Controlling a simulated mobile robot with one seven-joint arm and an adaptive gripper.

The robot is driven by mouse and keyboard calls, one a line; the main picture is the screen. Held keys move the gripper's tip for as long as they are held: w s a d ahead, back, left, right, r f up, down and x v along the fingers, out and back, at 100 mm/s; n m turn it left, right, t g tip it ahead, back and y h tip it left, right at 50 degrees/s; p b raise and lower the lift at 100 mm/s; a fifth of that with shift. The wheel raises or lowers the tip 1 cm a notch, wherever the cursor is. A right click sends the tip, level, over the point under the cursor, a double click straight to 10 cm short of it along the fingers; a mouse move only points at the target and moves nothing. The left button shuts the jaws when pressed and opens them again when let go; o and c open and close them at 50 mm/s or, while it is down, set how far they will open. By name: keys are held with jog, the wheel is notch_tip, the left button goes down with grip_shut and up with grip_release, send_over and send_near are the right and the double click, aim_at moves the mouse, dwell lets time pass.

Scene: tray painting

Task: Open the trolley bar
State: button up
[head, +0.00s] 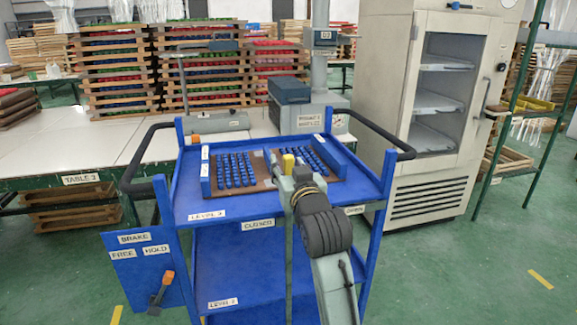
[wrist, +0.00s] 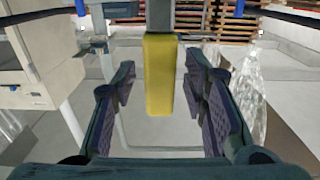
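The blue trolley (head: 270,213) stands in front of me, with labels for levels and a "CLOSED" label on its front edge. A yellow grip (head: 288,163) shows just beyond my gripper (head: 296,177) over the trolley's top level. In the wrist view the yellow grip (wrist: 160,75) sits on the end of a grey bar (wrist: 158,14). My gripper's fingers (wrist: 160,95) are open, one on each side of the grip, with visible gaps. My arm hides part of the trolley front, and how the bar joins the trolley is unclear.
Blue pieces on a brown board (head: 262,186) fill much of the top level. Black handles (head: 143,158) stick out at the trolley's sides. A brake panel (head: 125,268) with an orange-tipped lever hangs front left. A white table (head: 85,157) and a cabinet (head: 400,90) stand behind.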

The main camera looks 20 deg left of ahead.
jog(key=shift+c, duration=0.2)
grip_shut()
dwell(0.6)
